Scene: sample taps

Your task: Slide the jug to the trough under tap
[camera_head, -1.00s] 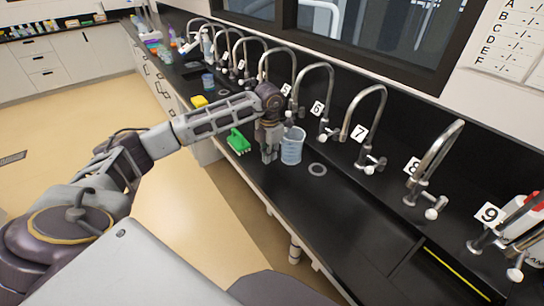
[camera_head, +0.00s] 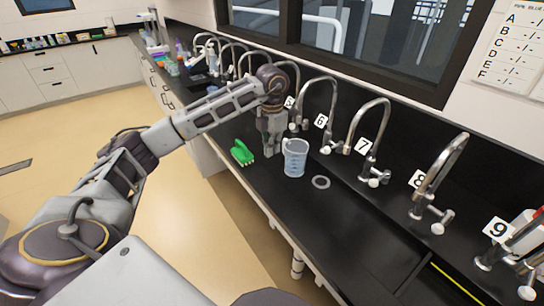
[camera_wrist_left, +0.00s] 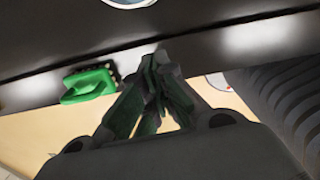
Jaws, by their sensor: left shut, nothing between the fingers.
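The jug (camera_head: 295,160) is a clear, bluish beaker standing upright on the black counter, in front of the row of numbered taps. My left gripper (camera_head: 269,153) points down just left of the jug. Its fingers are shut and empty, and a small gap seems to separate them from the jug. In the left wrist view the closed fingertips (camera_wrist_left: 160,58) meet above the counter. Part of a round, pale rim shows at that view's top edge; I cannot tell if it is the jug. I cannot make out a trough clearly. My right gripper is not in view.
A green brush (camera_head: 241,153) lies left of the gripper, near the counter's front edge. A grey ring (camera_head: 321,182) lies flat right of the jug. Tap 6 (camera_head: 333,115) and tap 7 (camera_head: 370,140) arch behind. The counter in front of the ring is clear.

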